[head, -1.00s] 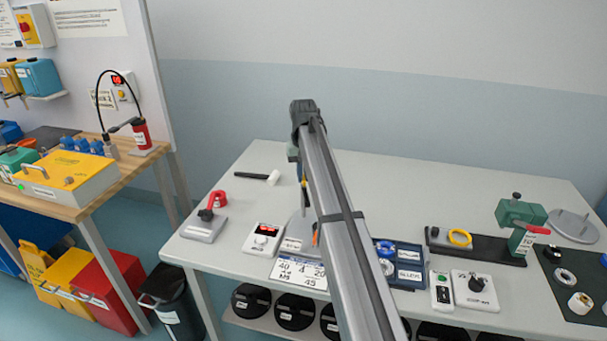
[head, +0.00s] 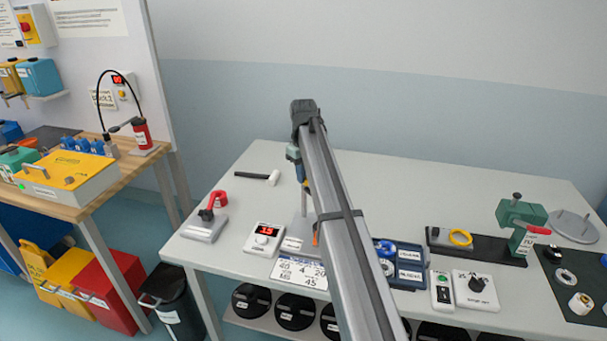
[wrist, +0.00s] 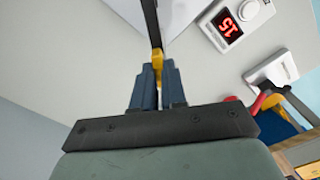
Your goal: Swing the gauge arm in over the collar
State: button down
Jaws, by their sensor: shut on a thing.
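In the wrist view, my gripper (wrist: 158,92) has its two blue fingers closed on a small yellow grip. A dark bar (wrist: 152,22), likely the gauge arm, runs from the yellow grip to the top edge of the picture. In the head view, my gripper (head: 297,162) shows only in part, since my own arm covers most of it. A thin upright piece stands below it at the arm's left edge. I cannot make out the collar in either view; my arm hides that part of the bench.
A box with red digits (head: 264,238) stands left of my arm; it also shows in the wrist view (wrist: 229,24). A white labelled block (wrist: 271,70) and red and yellow handles (wrist: 268,101) lie to the right there.

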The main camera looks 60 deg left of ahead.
jog(key=c, duration=1.2)
grip_release()
notch_tip(320, 180, up, 14)
jog(key=shift+f, duration=0.1)
